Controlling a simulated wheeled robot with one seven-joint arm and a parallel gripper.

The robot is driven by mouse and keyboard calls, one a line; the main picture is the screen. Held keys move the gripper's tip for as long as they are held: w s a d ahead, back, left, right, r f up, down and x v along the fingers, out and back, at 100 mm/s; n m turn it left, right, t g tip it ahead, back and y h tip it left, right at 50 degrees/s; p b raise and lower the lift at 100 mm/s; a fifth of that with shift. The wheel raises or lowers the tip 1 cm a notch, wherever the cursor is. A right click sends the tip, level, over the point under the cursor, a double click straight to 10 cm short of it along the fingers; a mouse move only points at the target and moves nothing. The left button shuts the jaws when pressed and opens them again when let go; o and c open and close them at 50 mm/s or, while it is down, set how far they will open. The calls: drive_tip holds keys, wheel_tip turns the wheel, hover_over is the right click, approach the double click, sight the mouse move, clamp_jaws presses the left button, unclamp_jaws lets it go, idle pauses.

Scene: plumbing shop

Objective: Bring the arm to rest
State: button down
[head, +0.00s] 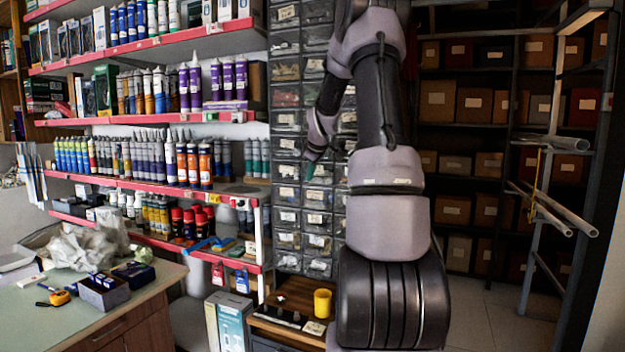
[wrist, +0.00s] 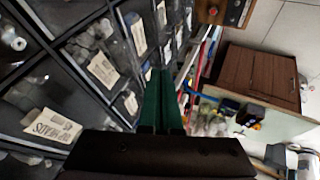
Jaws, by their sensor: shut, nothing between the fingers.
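My gripper (head: 311,171) is raised in front of the wall of small parts drawers, with its dark green fingers angled downward. In the wrist view my gripper (wrist: 160,75) shows two green fingers side by side, shut with nothing between them. My arm stands up in the middle of the head view and bends over at the top, with the forearm coming down on the left. The drawer cabinet (head: 287,193) is close behind the fingers. Its labelled drawers (wrist: 48,125) fill the left of the wrist view; I cannot tell the exact gap.
Shelves (head: 160,184) of tubes and bottles stand at the left. A counter (head: 150,285) holds a plastic bag, a dark box (head: 104,293) and a tape measure (head: 60,297). A yellow cup (head: 322,303) stands on a low wooden surface. Racks with boxes and pipes (head: 560,215) stand at the right.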

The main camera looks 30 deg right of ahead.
drive_tip(key=v, duration=0.8)
drive_tip(key=shift+s+a, duration=0.2)
drive_tip(key=shift+a, duration=0.1)
